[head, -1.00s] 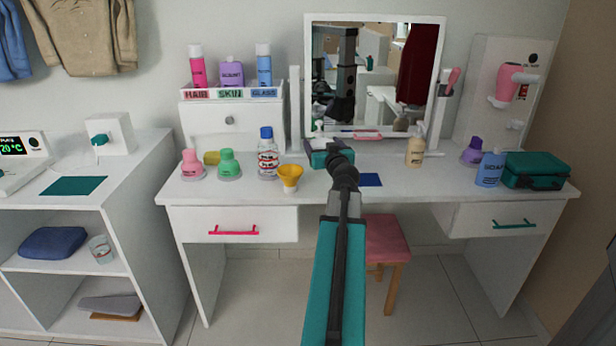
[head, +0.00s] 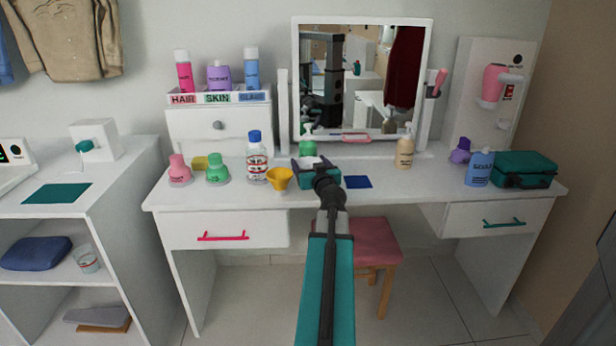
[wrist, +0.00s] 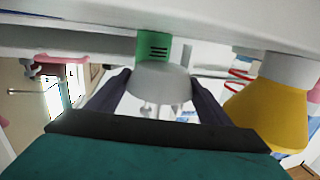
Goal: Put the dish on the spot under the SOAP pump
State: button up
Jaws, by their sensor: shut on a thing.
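My gripper (head: 311,162) is over the middle of the dressing table. In the wrist view its two dark fingers (wrist: 163,88) stand on either side of a pale grey rounded thing, seemingly the dish (wrist: 165,85), and hold it. A green thing with dark slots or lines (wrist: 153,47) shows beyond the dish; a green thing (head: 308,147) also shows behind my gripper in the head view. A tan pump bottle (head: 404,150) stands to the right before the mirror; I cannot read its label. A flat blue square (head: 358,182) lies right of my gripper. No SOAP lettering is legible.
A yellow funnel-like cup (head: 279,180) stands close left of my gripper, also in the wrist view (wrist: 265,115). A clear bottle (head: 257,160) and pink and green bottles stand farther left. The mirror (head: 360,80) rises behind. A blue bottle (head: 479,168) and teal case (head: 524,170) stand right.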

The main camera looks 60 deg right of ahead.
jog(key=shift+f, duration=0.1)
jog(key=shift+f+b, duration=0.5)
jog(key=shift+f, duration=1.35)
jog(key=shift+f, duration=0.1)
jog(key=o, duration=1.1)
